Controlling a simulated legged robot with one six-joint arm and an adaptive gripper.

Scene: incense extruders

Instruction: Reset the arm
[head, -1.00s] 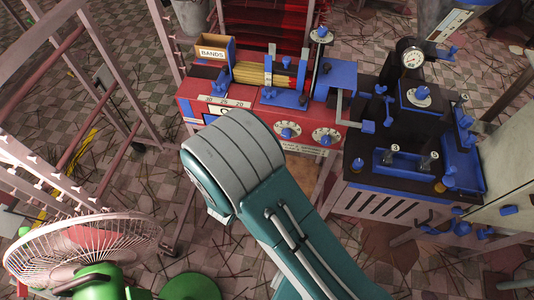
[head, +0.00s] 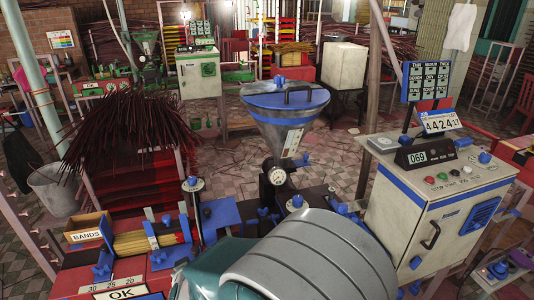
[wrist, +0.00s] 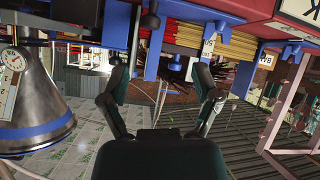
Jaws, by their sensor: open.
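My gripper (wrist: 160,80) shows in the wrist view with its two dark fingers spread apart and nothing between them. It faces the red and blue machine (wrist: 228,14), which hangs from the top of that picture, so the view looks upside down. Bundled yellow sticks (wrist: 228,42) lie beyond and above the fingers. In the head view my arm's grey and teal link fills the bottom middle, and the gripper itself is not visible there. The same machine shows at the lower left with a box marked BANDS (head: 88,232) and yellow sticks (head: 148,242).
A steel hopper with a blue rim (head: 285,105) stands beyond my arm; it also shows at the wrist view's left (wrist: 36,90). A white control cabinet (head: 435,205) stands to the right. A rack of dark red sticks (head: 125,130) is at left. Tiled floor shows between them.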

